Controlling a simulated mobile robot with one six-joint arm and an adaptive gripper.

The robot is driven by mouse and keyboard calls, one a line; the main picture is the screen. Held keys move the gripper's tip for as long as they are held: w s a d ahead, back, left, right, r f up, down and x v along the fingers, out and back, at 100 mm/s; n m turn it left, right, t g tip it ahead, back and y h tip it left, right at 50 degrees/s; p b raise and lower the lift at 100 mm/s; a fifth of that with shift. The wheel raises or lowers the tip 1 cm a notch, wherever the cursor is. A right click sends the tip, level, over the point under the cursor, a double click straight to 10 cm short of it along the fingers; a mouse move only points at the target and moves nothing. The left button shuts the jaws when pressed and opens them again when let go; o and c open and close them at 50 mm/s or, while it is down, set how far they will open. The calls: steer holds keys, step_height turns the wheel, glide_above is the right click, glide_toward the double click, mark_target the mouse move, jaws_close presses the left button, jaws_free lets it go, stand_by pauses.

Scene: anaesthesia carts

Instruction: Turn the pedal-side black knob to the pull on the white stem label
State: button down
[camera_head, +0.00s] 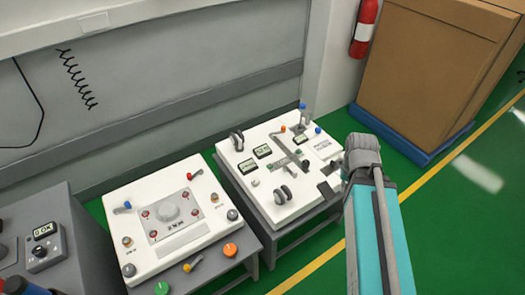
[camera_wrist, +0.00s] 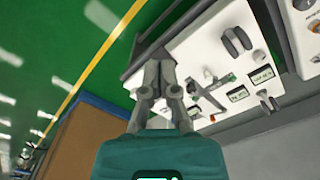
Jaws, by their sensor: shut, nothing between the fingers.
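Two black knobs stand on the white top panel (camera_head: 257,170) of the right cart. The front one (camera_head: 283,194) is closer to a dark pedal-like plate (camera_head: 328,192) at the panel's right front. The other (camera_head: 237,140) is at the back left. In the wrist view the front knob (camera_wrist: 236,42) is above and the back knob (camera_wrist: 267,100) below. Their stem labels and pointing directions are too small to read. My gripper (camera_wrist: 160,66) is shut and empty, over the panel's right end and apart from both knobs. In the head view its fingers cannot be made out clearly.
A second white panel (camera_head: 140,245) stands left. A cardboard box (camera_head: 430,65) and fire extinguisher (camera_head: 364,28) are behind. Green floor is free at right.

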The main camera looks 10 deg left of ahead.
steer(key=c, duration=1)
jaws_free()
steer(key=o, duration=0.4)
steer(key=shift+a, duration=0.25)
steer(key=shift+a, duration=0.2)
